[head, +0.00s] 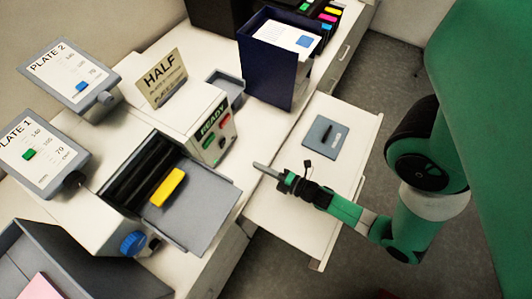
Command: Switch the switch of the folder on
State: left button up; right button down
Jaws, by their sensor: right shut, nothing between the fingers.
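The folder (190,106) is a white machine on the table at the left. Its grey front tray (192,212) carries a yellow bar (168,187), and a blue knob (133,243) sits at its lower side. Its end panel has a green READY label (213,121) with small red and green controls (225,118) below and beside it; which one is the switch, and its position, are too small to tell. My right gripper (258,167) is shut and empty. It appears to the right of the tray and below the panel, pointing left, apart from the controls. My left gripper is not in view.
Plate displays (71,72) and a HALF sign (161,77) stand around the folder. A dark blue box (266,68) stands behind. A pale pulled-out shelf (290,225) under my right arm holds a grey plate (325,137). A grey bin (60,265) is at lower left.

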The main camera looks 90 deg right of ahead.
jog(key=shift+f+v, duration=0.15)
jog(key=shift+v, duration=0.45)
jog(key=shift+f+v, duration=0.15)
jog(key=shift+v, duration=0.45)
